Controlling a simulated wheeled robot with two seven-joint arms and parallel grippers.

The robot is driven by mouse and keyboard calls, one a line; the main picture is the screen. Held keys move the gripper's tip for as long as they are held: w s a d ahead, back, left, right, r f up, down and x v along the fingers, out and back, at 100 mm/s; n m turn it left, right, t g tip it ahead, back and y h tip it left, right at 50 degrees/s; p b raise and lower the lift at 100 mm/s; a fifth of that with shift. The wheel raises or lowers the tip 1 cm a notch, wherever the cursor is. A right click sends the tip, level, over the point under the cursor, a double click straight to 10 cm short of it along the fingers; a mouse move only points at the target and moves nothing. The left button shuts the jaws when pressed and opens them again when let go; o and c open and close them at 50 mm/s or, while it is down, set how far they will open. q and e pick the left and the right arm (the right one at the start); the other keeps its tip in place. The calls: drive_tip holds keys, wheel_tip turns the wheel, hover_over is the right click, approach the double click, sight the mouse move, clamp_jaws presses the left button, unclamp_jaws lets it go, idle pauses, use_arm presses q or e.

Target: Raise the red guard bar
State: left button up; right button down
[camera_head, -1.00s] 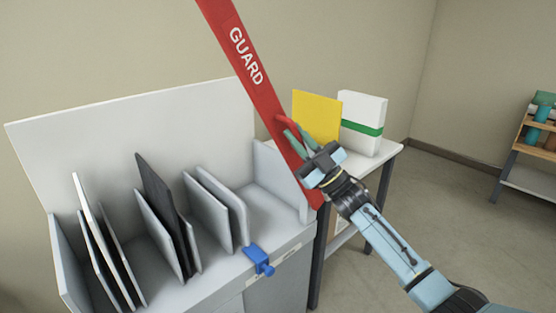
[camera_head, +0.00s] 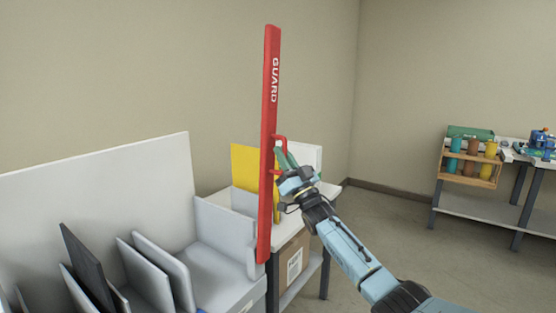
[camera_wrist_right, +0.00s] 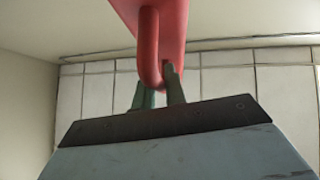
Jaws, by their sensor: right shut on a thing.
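The red guard bar (camera_head: 269,120), lettered GUARD, stands nearly upright in the head view, with its lower end beside the right side of the grey rack. A red loop handle (camera_head: 284,145) sticks out from its right side. My right gripper (camera_head: 284,162) is shut on this handle. In the right wrist view the green fingers (camera_wrist_right: 159,92) close around the red handle (camera_wrist_right: 150,45), with the bar (camera_wrist_right: 165,15) above. My left gripper is not in view.
The grey rack (camera_head: 215,228) holds several upright panels at lower left. Behind the bar, a side table (camera_head: 318,190) carries a yellow panel (camera_head: 244,165) and a white box, with a cardboard box (camera_head: 293,262) below. A bench (camera_head: 472,207) with bottles stands at right. Floor between is clear.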

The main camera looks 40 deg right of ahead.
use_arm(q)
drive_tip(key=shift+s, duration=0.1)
use_arm(e)
drive_tip(key=shift+d+r+h, duration=0.1)
drive_tip(key=shift+d+h, duration=0.2)
drive_tip(key=shift+h, duration=0.2)
drive_tip(key=c, duration=1.5)
unclamp_jaws()
drive_tip(key=shift+w+d, duration=0.1)
drive_tip(key=shift+o, duration=0.2)
drive_tip(key=shift+y, duration=0.3)
drive_tip(key=shift+f, duration=0.25)
